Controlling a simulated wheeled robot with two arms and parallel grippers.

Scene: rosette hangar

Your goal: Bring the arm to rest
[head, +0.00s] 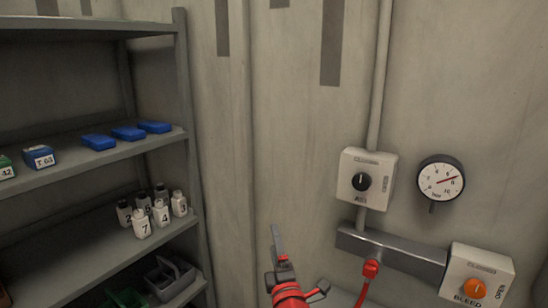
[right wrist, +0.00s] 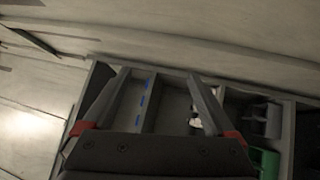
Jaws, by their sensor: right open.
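My right gripper (head: 277,243) is at the lower middle of the head view, at the end of my red and grey arm. It is seen nearly edge-on there, in front of the bare wall and to the right of the shelf unit. In the right wrist view its two fingers (right wrist: 157,75) stand wide apart with nothing held between them. The shelf unit shows beyond the fingers in that view. My left gripper is not in view.
A grey shelf unit (head: 188,90) at left holds blue boxes (head: 128,133), numbered bottles (head: 161,211) and a grey tray (head: 170,277). On the right wall are a black-knobbed box (head: 348,190), a gauge (head: 441,177), an orange-knobbed box (head: 455,270) and a red plug (head: 370,269).

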